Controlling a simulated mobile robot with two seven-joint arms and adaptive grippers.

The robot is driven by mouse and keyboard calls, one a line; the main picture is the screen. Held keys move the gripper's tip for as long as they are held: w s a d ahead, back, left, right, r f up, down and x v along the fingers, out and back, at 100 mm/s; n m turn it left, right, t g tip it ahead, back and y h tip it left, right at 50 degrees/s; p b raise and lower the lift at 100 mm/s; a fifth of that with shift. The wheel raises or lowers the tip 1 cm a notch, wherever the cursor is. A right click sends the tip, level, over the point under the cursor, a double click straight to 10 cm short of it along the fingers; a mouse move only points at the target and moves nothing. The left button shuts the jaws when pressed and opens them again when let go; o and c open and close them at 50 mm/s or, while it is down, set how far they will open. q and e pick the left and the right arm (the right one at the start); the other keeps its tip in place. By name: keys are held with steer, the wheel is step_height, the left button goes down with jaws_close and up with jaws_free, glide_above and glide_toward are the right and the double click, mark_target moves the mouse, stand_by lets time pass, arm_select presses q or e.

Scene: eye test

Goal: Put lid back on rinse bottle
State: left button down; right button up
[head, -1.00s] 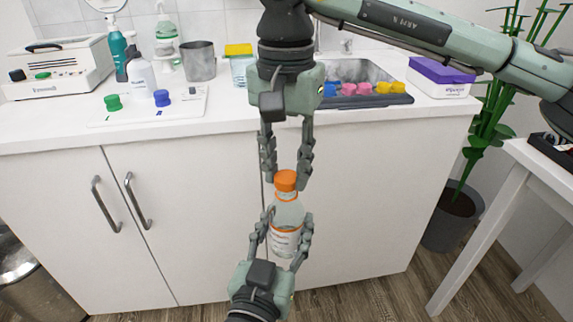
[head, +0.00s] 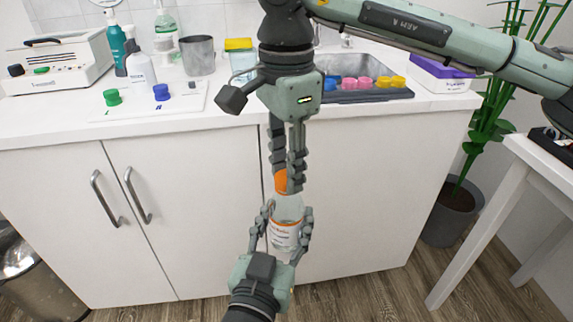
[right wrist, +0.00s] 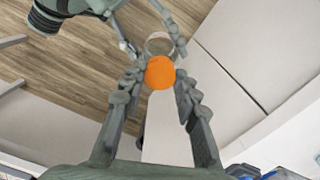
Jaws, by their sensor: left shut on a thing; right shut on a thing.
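The clear rinse bottle (head: 286,211), with an orange-and-white label, is upright in front of the cabinet. My left gripper (head: 282,228) is shut on its body from below. The orange lid (head: 281,182) is at the top of the bottle's neck. My right gripper (head: 288,186) points down from above and is shut on the lid, its fingers partly hiding it. In the right wrist view the round lid top (right wrist: 160,72) is between the fingers, and part of the clear bottle (right wrist: 160,43) shows beyond it. I cannot tell how tightly the lid is seated.
On the counter behind, a white board (head: 188,103) carries a green cap (head: 112,97) and a blue cap (head: 161,92). Several coloured things stand on a dark mat (head: 372,96) by the sink. A white table (head: 530,150) is at right. The space around the bottle is free.

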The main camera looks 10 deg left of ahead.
steer(key=m, duration=3.1)
steer(key=shift+m, duration=0.4)
steer(key=m, duration=0.6)
steer(key=shift+m, duration=0.4)
steer(key=shift+a+m, duration=0.1)
steer(key=shift+m, duration=0.7)
steer(key=shift+s+a+m, duration=0.15)
steer(key=shift+s+m, duration=0.1)
steer(key=shift+m, duration=0.15)
steer(key=shift+o, duration=0.4)
steer(key=shift+s+a+f, duration=0.1)
steer(key=shift+s+f, duration=0.1)
steer(key=shift+o, duration=0.4)
